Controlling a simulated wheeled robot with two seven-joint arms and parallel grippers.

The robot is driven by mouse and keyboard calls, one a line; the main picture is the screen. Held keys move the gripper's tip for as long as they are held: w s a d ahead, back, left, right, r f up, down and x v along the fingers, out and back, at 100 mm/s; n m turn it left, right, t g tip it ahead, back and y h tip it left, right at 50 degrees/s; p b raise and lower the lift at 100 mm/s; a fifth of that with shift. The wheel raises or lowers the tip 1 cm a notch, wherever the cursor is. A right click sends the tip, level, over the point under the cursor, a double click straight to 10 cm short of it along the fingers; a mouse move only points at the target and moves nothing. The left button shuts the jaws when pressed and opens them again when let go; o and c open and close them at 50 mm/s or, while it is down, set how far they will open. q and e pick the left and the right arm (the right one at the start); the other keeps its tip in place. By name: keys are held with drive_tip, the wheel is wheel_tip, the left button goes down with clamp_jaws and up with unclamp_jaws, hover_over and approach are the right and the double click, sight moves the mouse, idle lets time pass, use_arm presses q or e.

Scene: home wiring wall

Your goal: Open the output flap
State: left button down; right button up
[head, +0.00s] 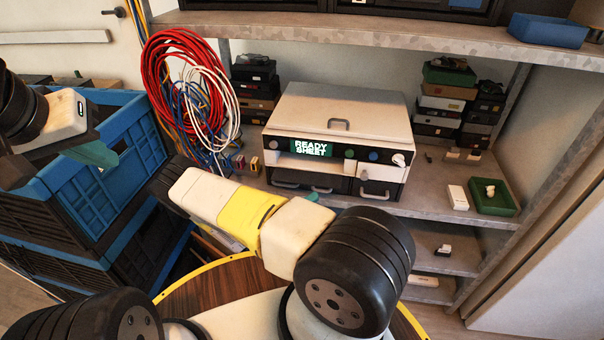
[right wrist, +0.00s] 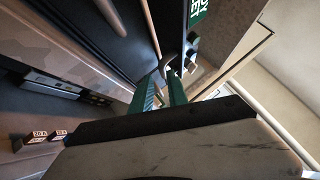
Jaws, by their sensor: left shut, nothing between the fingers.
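A white and black machine (head: 342,115) with a green "READY SHEET" display (head: 311,147) stands on the shelf. Grey handles are on its lower front, one at the left (head: 287,184) and one at the right (head: 374,190); the flap looks closed. My right gripper (head: 313,197) is at the machine's lower front, mostly hidden behind my arm. In the right wrist view its green fingers (right wrist: 160,92) reach a curved grey handle (right wrist: 168,62). A gap shows between them, but whether they grip the handle is unclear. My left gripper (head: 95,153) is shut and empty, over the blue crate.
Blue crates (head: 85,190) stand at the left. Red and white cable coils (head: 185,80) hang beside the machine. Small breakers (head: 240,163) sit to its left, also in the right wrist view (right wrist: 40,138). A green tray (head: 492,206) and stacked boxes (head: 445,95) are at the right.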

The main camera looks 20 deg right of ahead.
drive_tip(key=shift+v, duration=2.05)
drive_tip(key=shift+w+a, duration=0.1)
drive_tip(key=shift+w, duration=0.05)
drive_tip(key=shift+r, duration=0.15)
drive_tip(key=s+a+r+m+y, duration=0.2)
drive_tip(key=s+r+m+y, duration=0.3)
drive_tip(key=r+m+y, duration=0.3)
drive_tip(key=s+a+r+m+t+y, duration=0.1)
drive_tip(key=s+a+r+m+y, duration=0.2)
drive_tip(key=r+m, duration=1.1)
drive_tip(key=s+a+r+m+t+y, duration=0.1)
drive_tip(key=s+a+r+m+y, duration=0.2)
drive_tip(key=r, duration=1.6)
drive_tip(key=s+m+y, duration=0.4)
drive_tip(key=m+y, duration=0.4)
drive_tip(key=y, duration=0.1)
drive_tip(key=shift+s+r+y, duration=0.3)
drive_tip(key=shift+r, duration=0.1)
